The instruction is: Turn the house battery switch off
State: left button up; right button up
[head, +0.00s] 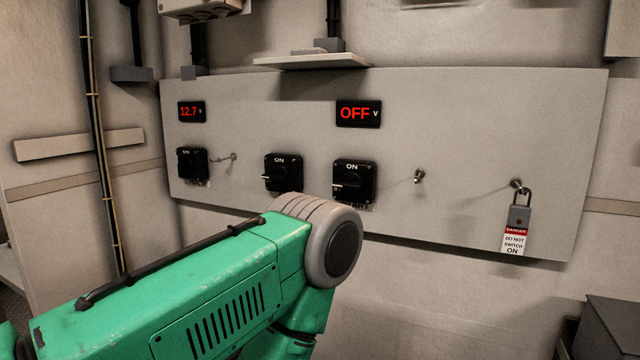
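Three black rotary switches sit in a row on the grey panel (480,140): a left switch (192,163), a middle switch (283,172) and a right switch (354,180). Each has "ON" printed at its top. A display (191,111) above the left switch reads 12.7 V. Another display (358,113) above the right switch reads OFF V. My green left arm crosses below the middle switch and partly hides its lower area. Neither gripper is in view.
A padlock (519,217) with a "Danger do not switch on" tag (514,241) hangs from a right-hand stud. A small metal stud (418,176) projects right of the switches. A shelf (312,62) juts out above the panel. A dark box (612,325) stands lower right.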

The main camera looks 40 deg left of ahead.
aim_at(185, 166)
jog(key=u, duration=1.95)
